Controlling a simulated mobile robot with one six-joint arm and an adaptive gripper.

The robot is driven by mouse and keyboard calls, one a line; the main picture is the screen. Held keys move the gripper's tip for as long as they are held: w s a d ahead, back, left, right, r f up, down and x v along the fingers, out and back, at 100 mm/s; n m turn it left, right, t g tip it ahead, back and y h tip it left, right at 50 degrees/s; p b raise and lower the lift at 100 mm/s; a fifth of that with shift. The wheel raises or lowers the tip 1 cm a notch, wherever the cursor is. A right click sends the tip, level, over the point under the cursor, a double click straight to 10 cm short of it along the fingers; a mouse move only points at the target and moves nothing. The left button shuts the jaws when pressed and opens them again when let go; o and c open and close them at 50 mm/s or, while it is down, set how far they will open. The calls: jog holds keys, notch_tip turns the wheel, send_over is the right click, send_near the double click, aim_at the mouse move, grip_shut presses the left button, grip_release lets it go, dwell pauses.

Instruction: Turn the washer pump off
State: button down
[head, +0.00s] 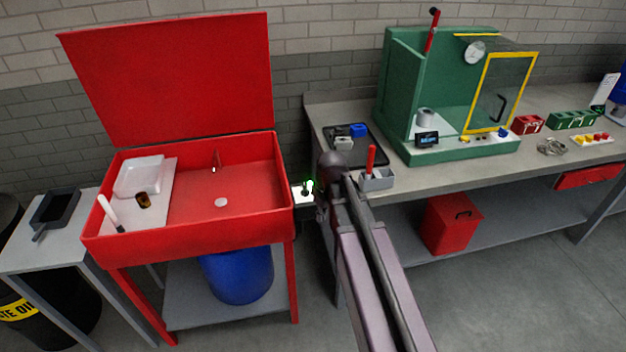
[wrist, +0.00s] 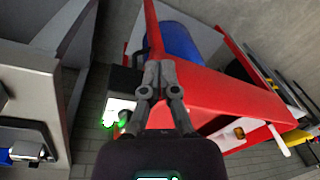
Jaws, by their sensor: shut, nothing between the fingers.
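The red parts washer (head: 185,245) stands at the left with its lid raised. A small white switch box (head: 303,196) with a glowing green part sits at the washer's right side, in the gap before the workbench. In the head view my arm partly covers the box's right side, and my fingertips are hard to make out. The switch position cannot be told.
A grey workbench (head: 340,110) with a green blast-style cabinet (head: 400,100) stands at the right. A blue drum (head: 240,275) sits under the washer. A small side table (head: 50,245) is at the left.

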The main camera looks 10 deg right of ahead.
aim_at(305, 190)
jog(key=w+d+r+n+y+p, duration=0.1)
jog(key=w+d+r+n+p, duration=0.1)
jog(key=w+n, duration=0.3)
jog(key=w+d+r+n+y+p, duration=0.2)
jog(key=w+r+n, duration=0.3)
jog(key=w, duration=0.7)
jog(key=shift+w+d+n+p, duration=0.25)
jog(key=shift+d+n+p, duration=0.35)
jog(key=shift+f, duration=0.25)
jog(key=b+x, duration=0.8)
jog(key=x, duration=0.1)
jog(key=shift+w+b, duration=0.15)
jog(key=shift+b, duration=0.25)
jog(key=shift+a+f, duration=0.15)
jog(key=shift+f, duration=0.15)
jog(key=shift+a, duration=0.1)
